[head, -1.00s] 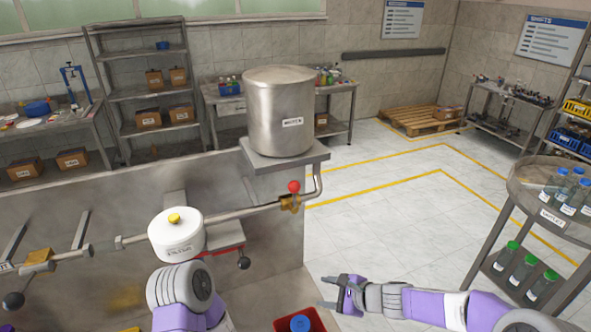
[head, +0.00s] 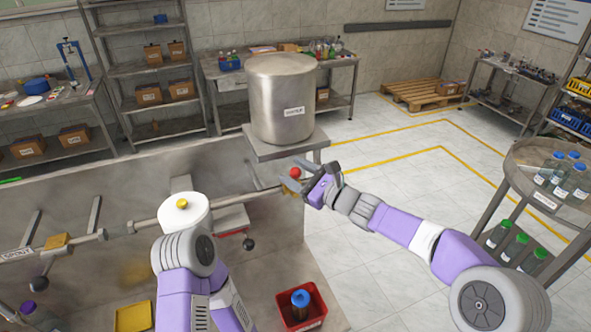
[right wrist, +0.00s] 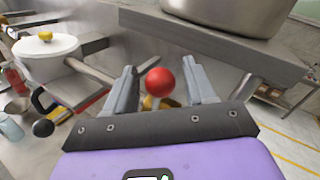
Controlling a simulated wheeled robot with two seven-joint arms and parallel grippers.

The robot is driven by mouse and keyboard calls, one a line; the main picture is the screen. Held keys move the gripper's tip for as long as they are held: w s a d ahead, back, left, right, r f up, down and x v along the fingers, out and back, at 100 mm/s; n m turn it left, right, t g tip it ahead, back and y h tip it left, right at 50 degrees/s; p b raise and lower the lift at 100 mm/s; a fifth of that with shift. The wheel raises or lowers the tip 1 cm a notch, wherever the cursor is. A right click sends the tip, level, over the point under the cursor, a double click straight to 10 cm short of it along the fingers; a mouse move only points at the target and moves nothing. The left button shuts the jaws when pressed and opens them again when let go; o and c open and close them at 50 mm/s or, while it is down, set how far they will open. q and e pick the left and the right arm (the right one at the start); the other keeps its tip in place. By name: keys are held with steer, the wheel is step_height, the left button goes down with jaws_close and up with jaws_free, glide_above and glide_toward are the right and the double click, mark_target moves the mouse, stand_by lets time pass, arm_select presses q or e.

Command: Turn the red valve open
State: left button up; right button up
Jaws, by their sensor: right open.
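The red valve knob (head: 295,172) sits on the pipe under the steel tank's shelf. In the right wrist view the red ball (right wrist: 159,82) shows between the two fingers, with a brass valve body (right wrist: 160,103) partly hidden behind it. My right gripper (head: 306,184) is open at the valve, its fingers on either side of the ball in the picture; I cannot tell whether they touch it. My left arm stands at the lower middle of the head view, and its gripper is not seen.
The steel tank (head: 282,100) stands on a shelf (head: 285,146) just above the valve. A white round vessel with a yellow knob (head: 184,214) is left of it. A red bin (head: 300,306) holding a bottle is below. Open floor lies to the right.

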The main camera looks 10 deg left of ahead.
steer(key=shift+w+a, duration=0.1)
jaws_close()
stand_by(0.3)
steer(key=shift+f, duration=0.1)
steer(key=shift+w+d+f+m+t+y+b, duration=0.25)
steer(key=shift+w+d+m+t+b, duration=0.3)
steer(key=shift+m+b, duration=0.8)
steer(key=shift+w+d+f+m+t+y+b, duration=0.2)
steer(key=shift+d+m+t+y+b, duration=0.3)
steer(key=shift+m+b, duration=0.8)
steer(key=shift+w+d+f+m+t+y+b, duration=0.15)
steer(key=shift+w+d+f+m+t+b, duration=0.2)
steer(key=shift+d+m+b, duration=0.95)
steer(key=shift+a+r+n+b, duration=0.25)
steer(key=shift+a+b, duration=0.1)
steer(key=shift+a, duration=0.25)
